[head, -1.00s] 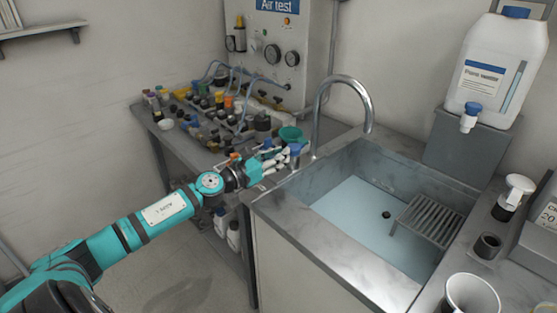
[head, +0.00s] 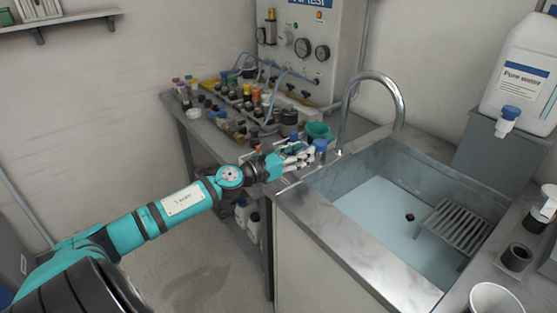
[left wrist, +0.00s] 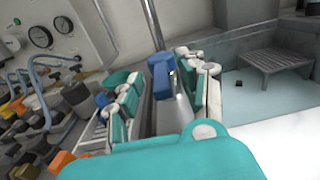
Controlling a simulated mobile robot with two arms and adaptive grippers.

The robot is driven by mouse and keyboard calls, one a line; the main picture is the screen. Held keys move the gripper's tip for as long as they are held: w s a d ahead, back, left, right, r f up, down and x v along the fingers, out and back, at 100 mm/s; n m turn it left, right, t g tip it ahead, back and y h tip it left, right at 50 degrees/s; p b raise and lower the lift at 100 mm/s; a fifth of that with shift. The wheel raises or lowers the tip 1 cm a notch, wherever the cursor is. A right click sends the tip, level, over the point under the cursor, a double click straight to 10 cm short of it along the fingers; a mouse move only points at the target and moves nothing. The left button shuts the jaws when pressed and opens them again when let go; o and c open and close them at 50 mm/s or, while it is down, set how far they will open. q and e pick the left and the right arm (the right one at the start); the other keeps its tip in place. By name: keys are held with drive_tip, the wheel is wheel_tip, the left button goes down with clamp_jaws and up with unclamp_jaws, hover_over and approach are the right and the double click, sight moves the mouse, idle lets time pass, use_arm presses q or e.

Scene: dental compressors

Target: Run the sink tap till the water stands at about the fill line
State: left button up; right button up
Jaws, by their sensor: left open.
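The sink tap (head: 345,112) is a tall metal gooseneck at the back left corner of the sink (head: 362,243). Its blue handle (head: 320,145) stands left of the spout and also shows in the left wrist view (left wrist: 160,74). My left gripper (head: 306,156) is open at the handle. In the left wrist view its fingers (left wrist: 165,88) lie on either side of the handle; I cannot tell if they touch it. The basin bottom is pale blue with a dark drain showing. I see no stream from the spout and cannot make out a fill line. My right gripper is not in view.
A metal rack (head: 457,225) sits in the basin's right side. A pure water container (head: 522,75) stands at the back right. A cluttered bench (head: 182,112) with bottles and hoses is left of the sink. A white cup (head: 496,299) is at front right.

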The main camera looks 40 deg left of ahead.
use_arm(q)
drive_tip(key=v, duration=1)
drive_tip(key=shift+s+a, duration=0.1)
drive_tip(key=shift+s, duration=0.1)
